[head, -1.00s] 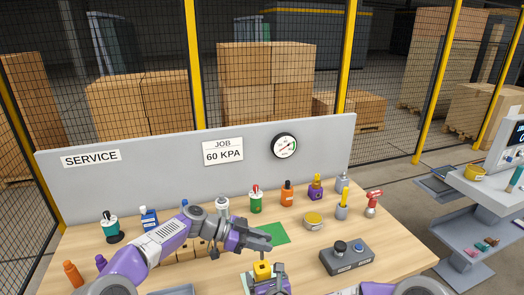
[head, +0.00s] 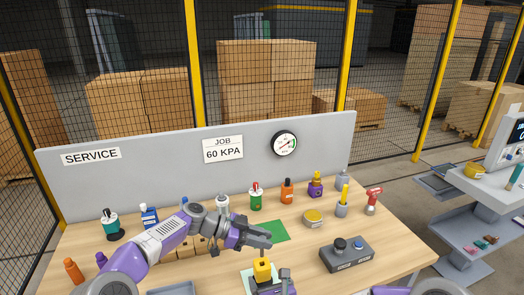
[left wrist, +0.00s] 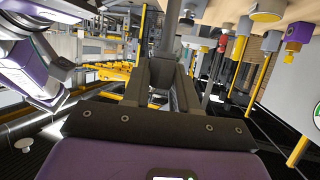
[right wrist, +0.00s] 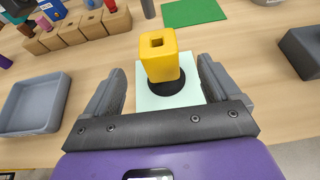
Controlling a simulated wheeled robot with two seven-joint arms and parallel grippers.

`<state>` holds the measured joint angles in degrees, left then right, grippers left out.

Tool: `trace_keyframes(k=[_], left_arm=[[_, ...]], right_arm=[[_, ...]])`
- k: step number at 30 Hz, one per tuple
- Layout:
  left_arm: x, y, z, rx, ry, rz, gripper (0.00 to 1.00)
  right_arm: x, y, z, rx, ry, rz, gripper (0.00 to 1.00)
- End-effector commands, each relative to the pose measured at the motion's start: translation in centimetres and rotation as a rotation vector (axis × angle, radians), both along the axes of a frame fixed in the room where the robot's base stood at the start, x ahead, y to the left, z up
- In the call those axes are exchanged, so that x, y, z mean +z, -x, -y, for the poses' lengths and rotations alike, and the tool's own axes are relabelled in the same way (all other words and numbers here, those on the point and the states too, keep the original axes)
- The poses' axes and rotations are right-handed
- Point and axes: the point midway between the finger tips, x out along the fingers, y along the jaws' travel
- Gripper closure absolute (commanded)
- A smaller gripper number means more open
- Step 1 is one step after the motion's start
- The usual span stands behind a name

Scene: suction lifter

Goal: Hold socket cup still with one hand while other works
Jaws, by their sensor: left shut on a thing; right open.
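The socket cup (right wrist: 160,58) is a yellow square block with a square hole in its top and a round black base. It stands upright on a pale mint mat (right wrist: 146,97). It also shows at the bottom of the head view (head: 262,268). My right gripper (right wrist: 163,84) is open, one finger on each side of the cup's near side, with gaps at both sides. My left gripper (head: 268,239) is just above and behind the cup.
A grey tray (right wrist: 30,105) and wooden blocks (right wrist: 70,32) lie to the left. A green mat (head: 270,232) is behind. A dark control box (head: 346,255) stands to the right. Several bottles line the back, below the gauge (head: 284,145) and the 60 KPA sign (head: 222,150).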

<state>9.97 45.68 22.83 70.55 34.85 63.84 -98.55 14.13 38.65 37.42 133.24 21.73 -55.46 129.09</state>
Motion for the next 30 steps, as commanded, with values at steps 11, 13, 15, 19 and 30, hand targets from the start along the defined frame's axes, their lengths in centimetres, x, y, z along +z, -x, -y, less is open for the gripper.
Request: trace_keyframes(k=[11,13,15,19,30], left_arm=[[0.0,0.0,0.0,0.0,0.0,0.0,1.0],[0.0,0.0,0.0,0.0,0.0,0.0,1.0],[0.0,0.0,0.0,0.0,0.0,0.0,1.0],[0.0,0.0,0.0,0.0,0.0,0.0,1.0],[0.0,0.0,0.0,0.0,0.0,0.0,1.0]], right_arm=[[0.0,0.0,0.0,0.0,0.0,0.0,0.0],[0.1,0.3,0.1,0.0,0.0,0.0,0.0],[0.4,0.9,0.3,0.0,0.0,-0.001,0.0],[1.2,2.7,0.8,0.0,0.003,0.002,0.0],[2.8,6.4,1.9,0.0,0.0,0.0,0.0]])
